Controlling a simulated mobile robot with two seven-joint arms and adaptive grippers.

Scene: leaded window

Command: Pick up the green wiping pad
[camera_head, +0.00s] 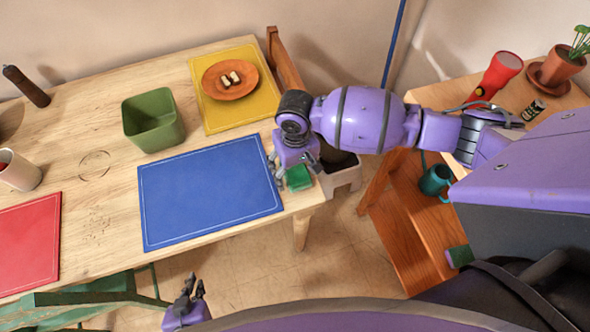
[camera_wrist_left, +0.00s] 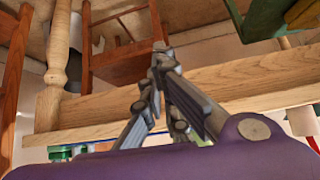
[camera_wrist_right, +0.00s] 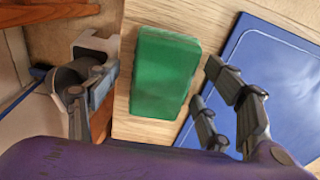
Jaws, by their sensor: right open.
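A green pad (camera_head: 298,177) lies on the right front corner of the wooden table, just right of the blue mat. In the right wrist view the pad (camera_wrist_right: 165,72) lies flat on bare wood between the two fingers. My right gripper (camera_head: 292,168) is open above the pad; the fingers stand on either side of it, with no contact visible. My left gripper (camera_head: 193,285) is low in front of the table, away from the pad. Its fingertips (camera_wrist_left: 160,58) meet in the left wrist view, with nothing between them.
The blue mat (camera_head: 210,193) lies beside the pad. A green bin (camera_head: 153,121) and a yellow mat (camera_head: 218,117) with a brown plate (camera_head: 230,90) are behind. A wooden chair back (camera_head: 285,62) stands near the right edge. Another green piece (camera_head: 460,256) is on the orange wooden shelf.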

